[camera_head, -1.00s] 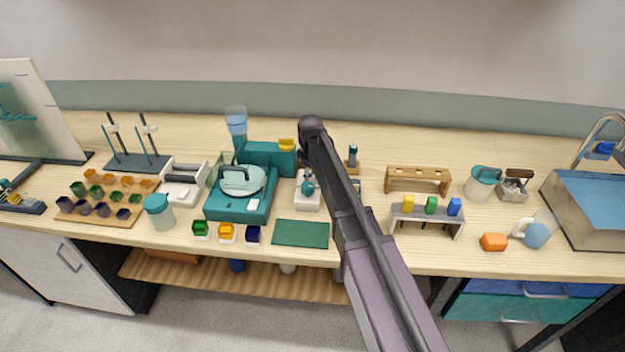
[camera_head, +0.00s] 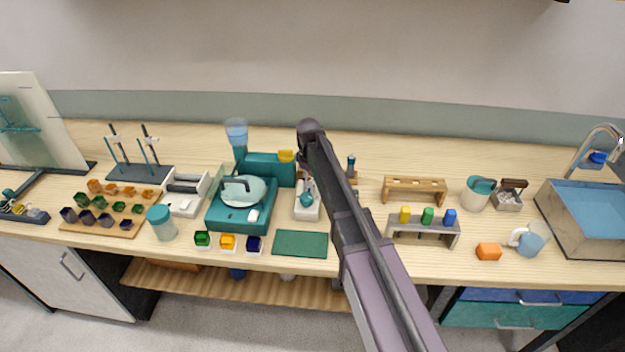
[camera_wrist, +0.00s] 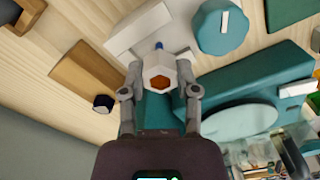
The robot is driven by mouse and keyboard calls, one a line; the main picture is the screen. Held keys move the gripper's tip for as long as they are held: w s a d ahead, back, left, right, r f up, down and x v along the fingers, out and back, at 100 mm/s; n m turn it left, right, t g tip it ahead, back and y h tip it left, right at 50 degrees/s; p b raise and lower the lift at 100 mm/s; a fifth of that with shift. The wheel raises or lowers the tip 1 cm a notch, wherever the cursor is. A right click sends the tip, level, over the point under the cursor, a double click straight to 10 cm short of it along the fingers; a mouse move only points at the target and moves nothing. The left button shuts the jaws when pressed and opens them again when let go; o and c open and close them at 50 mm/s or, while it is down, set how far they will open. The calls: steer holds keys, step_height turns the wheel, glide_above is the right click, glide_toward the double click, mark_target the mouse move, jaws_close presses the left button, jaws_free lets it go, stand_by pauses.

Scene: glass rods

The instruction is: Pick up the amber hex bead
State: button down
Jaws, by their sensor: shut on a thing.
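A hexagonal bead (camera_wrist: 158,83) with a pale rim and an amber-brown face sits between the fingertips in the wrist view. My gripper (camera_wrist: 160,92) is shut on it, with one grey finger on each side. A blue tip and a white block show just beyond the bead. Whether the bead touches anything below cannot be told. In the head view my arm hides the gripper and the bead.
A teal device with a round pan (camera_head: 241,190) stands left of my arm. A wooden rack (camera_head: 414,180) and a grey rack with coloured blocks (camera_head: 423,238) stand to its right. A green mat (camera_head: 300,243) lies at the front. A board of coloured cups (camera_head: 100,226) lies left.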

step_height(320, 180, up, 7)
steer(key=p, duration=0.5)
steer(key=shift+f+p, duration=0.2)
steer(key=shift+p, duration=0.2)
stand_by(0.4)
steer(key=shift+d, duration=0.1)
stand_by(0.4)
